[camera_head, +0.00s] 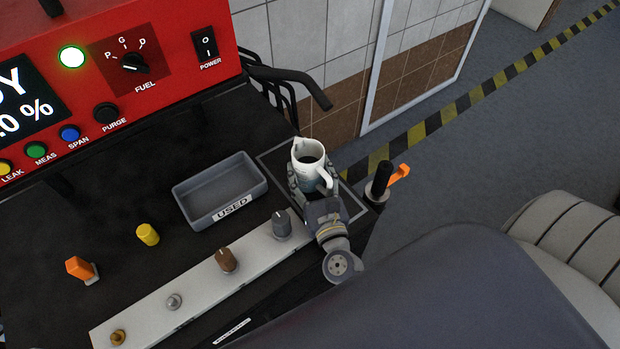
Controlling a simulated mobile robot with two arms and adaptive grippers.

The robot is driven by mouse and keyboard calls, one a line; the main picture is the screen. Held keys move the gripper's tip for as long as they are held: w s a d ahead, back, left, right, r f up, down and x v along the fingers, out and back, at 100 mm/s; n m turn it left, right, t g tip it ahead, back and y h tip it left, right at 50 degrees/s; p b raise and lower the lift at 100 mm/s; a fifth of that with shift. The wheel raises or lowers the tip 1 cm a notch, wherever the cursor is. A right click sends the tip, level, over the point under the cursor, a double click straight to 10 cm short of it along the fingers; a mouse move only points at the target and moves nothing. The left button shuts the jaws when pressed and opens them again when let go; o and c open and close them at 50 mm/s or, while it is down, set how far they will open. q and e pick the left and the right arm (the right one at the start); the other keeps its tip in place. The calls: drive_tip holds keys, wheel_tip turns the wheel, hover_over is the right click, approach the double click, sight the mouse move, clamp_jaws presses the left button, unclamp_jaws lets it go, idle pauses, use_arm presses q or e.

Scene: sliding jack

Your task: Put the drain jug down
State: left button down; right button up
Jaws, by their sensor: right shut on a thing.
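The drain jug (308,151) is a white jug with a spout and a handle, near the right end of the black bench top. It looks upright. My right gripper (311,188) is shut on the jug, with its fingers around the lower body, which they partly hide. The jug is over or on a thinly outlined rectangle (268,156) on the bench; I cannot tell whether its base touches the surface. My left gripper is not in view.
A grey tray (187,209) marked USED stands left of the jug. A pale strip (195,292) with several knobs and fittings runs along the front. A red analyser (180,80) stands behind. A black-handled part with an orange lever (383,180) is close on the right.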

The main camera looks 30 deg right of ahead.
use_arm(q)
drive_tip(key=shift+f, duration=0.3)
use_arm(e)
drive_tip(key=shift+f, duration=0.25)
drive_tip(key=shift+f, duration=0.15)
drive_tip(key=o, duration=1.3)
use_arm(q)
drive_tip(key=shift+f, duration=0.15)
